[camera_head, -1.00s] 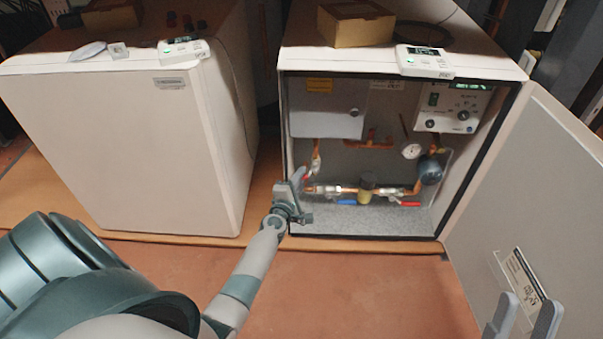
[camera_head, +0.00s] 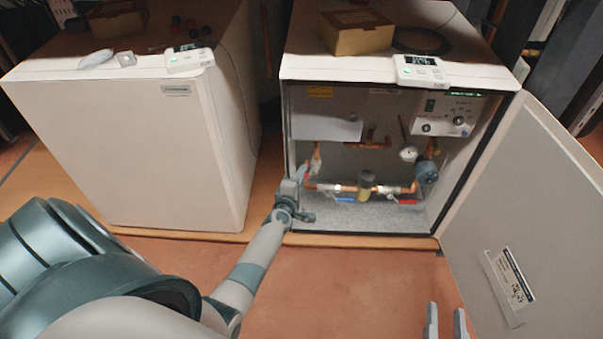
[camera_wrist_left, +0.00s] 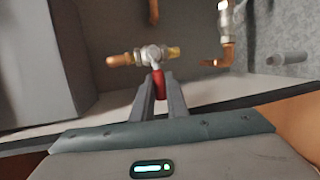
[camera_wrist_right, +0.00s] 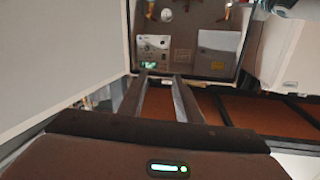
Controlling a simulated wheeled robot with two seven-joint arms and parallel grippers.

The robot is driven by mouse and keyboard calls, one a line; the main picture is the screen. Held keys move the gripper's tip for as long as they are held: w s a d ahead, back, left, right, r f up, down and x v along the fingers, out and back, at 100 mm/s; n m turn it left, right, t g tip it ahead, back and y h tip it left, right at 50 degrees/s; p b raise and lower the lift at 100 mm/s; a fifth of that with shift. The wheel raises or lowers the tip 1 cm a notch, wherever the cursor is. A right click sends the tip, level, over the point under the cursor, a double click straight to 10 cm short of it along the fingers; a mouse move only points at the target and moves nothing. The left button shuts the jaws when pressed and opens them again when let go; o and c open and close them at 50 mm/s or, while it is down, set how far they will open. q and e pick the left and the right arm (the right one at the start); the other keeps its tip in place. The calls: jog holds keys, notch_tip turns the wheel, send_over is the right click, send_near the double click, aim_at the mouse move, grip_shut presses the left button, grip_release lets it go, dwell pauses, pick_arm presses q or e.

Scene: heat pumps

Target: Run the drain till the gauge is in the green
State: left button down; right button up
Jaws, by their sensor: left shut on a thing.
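The open heat pump cabinet (camera_head: 440,205) holds copper pipework. The round pressure gauge (camera_head: 409,154) sits at right of centre inside it; its needle and colours are too small to read. My left gripper (camera_head: 303,178) reaches the cabinet's left side. In the left wrist view its fingers (camera_wrist_left: 159,88) are shut on a red valve handle (camera_wrist_left: 158,82), just below a silver valve body (camera_wrist_left: 152,55) on a copper pipe. My right gripper (camera_head: 446,320) is empty, its fingers apart, in front of the open door; its fingertips also show in the right wrist view (camera_wrist_right: 160,78).
The cabinet door (camera_head: 540,200) stands open on the right. A blue lever (camera_head: 343,199) and a red lever (camera_head: 407,201) sit low in the cabinet. A closed unit (camera_head: 130,150) stands left. A cardboard box (camera_head: 355,33) and a thermostat (camera_head: 422,70) lie on top. Floor in front is clear.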

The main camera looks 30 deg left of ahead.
jog(key=shift+d+f+g, duration=0.1)
jog(key=shift+f+g, duration=0.4)
jog(key=shift+f, duration=0.15)
pick_arm(q)
jog(key=c, duration=1.7)
grip_release()
jog(key=shift+c, duration=0.2)
jog(key=shift+s+d, duration=0.1)
jog(key=shift+s, duration=0.05)
